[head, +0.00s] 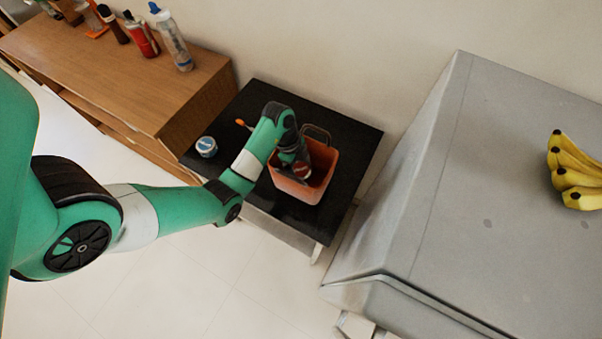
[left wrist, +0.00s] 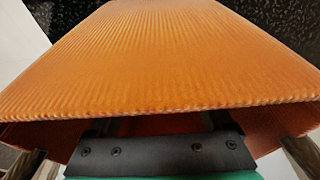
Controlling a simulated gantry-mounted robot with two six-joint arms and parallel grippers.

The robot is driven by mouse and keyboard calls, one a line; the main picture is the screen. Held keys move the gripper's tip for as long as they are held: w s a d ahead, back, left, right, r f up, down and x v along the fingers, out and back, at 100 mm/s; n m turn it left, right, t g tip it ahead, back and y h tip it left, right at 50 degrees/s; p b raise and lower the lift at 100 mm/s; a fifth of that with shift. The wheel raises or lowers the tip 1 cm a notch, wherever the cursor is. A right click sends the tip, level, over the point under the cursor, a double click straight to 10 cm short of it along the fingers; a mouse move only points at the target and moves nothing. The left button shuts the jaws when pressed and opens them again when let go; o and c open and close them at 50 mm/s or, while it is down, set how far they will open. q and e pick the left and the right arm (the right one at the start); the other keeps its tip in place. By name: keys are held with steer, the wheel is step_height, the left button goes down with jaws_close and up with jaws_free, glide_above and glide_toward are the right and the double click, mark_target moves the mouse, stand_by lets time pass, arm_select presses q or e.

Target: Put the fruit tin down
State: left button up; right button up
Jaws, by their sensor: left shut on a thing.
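An orange ribbed basket (head: 309,190) with a dark handle stands on a black-topped table. My left gripper (head: 298,164) reaches down inside it. A small round thing with a reddish top, probably the fruit tin (head: 302,171), shows at the fingertips inside the basket. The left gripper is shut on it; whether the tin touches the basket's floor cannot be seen. The left wrist view is mostly filled by the basket's orange wall (left wrist: 160,65), with the gripper's dark mount below; the tin is hidden there. My right gripper is not in view.
A small white and blue jar (head: 206,147) and a small orange-tipped thing (head: 241,123) are on the black table (head: 345,135). A wooden cabinet (head: 130,85) with several bottles stands left. A grey chest (head: 470,190) with bananas (head: 574,174) stands right.

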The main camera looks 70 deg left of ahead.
arm_select(q)
step_height(320, 180, down, 2)
steer(key=shift+f, duration=0.15)
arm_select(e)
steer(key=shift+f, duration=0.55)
arm_select(q)
steer(key=shift+f+b, duration=0.1)
steer(key=shift+b, duration=0.2)
steer(key=o, duration=1.6)
steer(key=shift+c, duration=0.2)
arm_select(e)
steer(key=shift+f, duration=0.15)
arm_select(q)
steer(key=p+v, duration=0.7)
steer(key=v, duration=0.4)
steer(key=shift+w+d+r+p, duration=0.1)
steer(key=shift+r+p, duration=0.25)
steer(key=shift+p, duration=0.05)
steer(key=shift+r+p, duration=0.3)
steer(key=shift+p, duration=0.1)
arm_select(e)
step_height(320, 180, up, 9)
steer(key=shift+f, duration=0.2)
